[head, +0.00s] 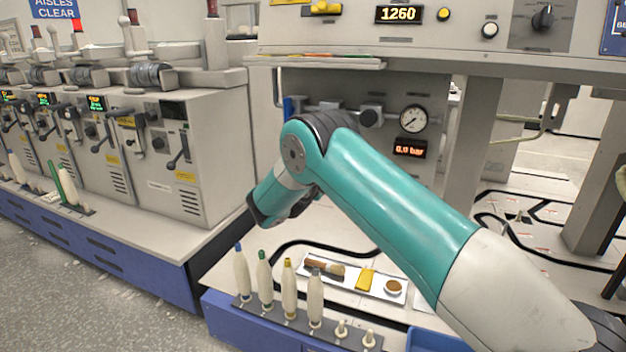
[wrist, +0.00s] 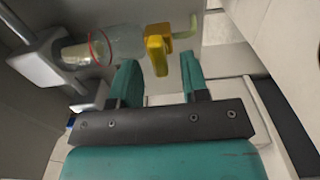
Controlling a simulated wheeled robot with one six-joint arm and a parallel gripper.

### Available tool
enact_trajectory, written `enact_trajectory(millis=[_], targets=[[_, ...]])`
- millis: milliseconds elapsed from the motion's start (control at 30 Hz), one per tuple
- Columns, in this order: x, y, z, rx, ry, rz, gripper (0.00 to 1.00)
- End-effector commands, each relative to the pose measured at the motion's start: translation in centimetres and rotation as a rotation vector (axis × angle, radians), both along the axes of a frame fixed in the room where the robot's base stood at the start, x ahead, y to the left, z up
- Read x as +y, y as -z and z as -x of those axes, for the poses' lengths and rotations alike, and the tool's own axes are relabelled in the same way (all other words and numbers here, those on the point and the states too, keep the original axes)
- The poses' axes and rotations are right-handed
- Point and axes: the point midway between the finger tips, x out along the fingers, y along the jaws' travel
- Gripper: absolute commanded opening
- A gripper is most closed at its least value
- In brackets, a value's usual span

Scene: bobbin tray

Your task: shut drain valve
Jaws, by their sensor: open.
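The drain valve with its yellow handle (wrist: 157,50) shows in the wrist view, just beyond my gripper (wrist: 160,80). My gripper is open with nothing held between the fingers. In the head view the valve and fingertips are hidden behind my teal arm.
A round gauge (head: 413,118) sits above a red display (head: 409,149) reading 0.0 bar. Below my arm are a row of bobbins (head: 290,290) and a white tray (head: 340,284) with a brush, a yellow item and a small brown dish. Grey machines (head: 200,140) stand at left.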

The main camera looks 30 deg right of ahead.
Motion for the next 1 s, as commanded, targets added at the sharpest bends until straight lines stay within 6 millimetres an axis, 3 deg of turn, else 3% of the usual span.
enact_trajectory(millis=[367,500,1000], targets=[[6.7,-0.1,5.0,0.005,-0.008,0.002,0.41],[9.3,0.8,7.1,-0.003,-0.006,0.000,0.41],[11.4,0.9,8.7,-0.005,-0.003,-0.002,0.41]])
